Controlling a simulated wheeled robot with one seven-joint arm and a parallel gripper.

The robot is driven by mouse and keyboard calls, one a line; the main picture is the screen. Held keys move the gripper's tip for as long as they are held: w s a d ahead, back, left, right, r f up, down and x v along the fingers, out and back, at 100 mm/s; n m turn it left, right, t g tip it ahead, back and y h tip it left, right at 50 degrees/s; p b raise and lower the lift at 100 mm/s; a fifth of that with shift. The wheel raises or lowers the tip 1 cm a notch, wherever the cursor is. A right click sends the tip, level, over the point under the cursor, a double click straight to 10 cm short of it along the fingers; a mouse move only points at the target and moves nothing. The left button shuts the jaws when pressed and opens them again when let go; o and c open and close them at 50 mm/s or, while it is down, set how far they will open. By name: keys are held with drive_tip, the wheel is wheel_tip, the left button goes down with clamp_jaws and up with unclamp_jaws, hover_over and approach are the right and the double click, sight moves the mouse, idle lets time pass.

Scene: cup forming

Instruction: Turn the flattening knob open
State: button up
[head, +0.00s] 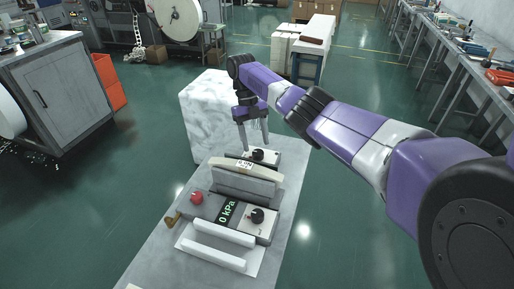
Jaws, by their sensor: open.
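A machine with a pale upper block (247,185) stands on a grey table (160,258). A black knob (258,155) sits on its far side on a light panel. A second black knob (257,215) is on the near panel, right of a display reading 0 kPa (228,211). Which knob is the flattening one, I cannot tell. My gripper (255,145) points down with its fingers apart, right at the far black knob. Whether the fingers touch that knob or stand around it is too small to tell.
A red knob (196,198) is at the panel's left. Two white bars (218,246) lie in front. A large white block (203,105) stands just behind the table, left of my gripper. A grey cabinet (65,100) is at far left; benches line the right. Green floor between is open.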

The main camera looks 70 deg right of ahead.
drive_tip(key=v, duration=0.4)
drive_tip(key=shift+r, duration=0.1)
idle(0.5)
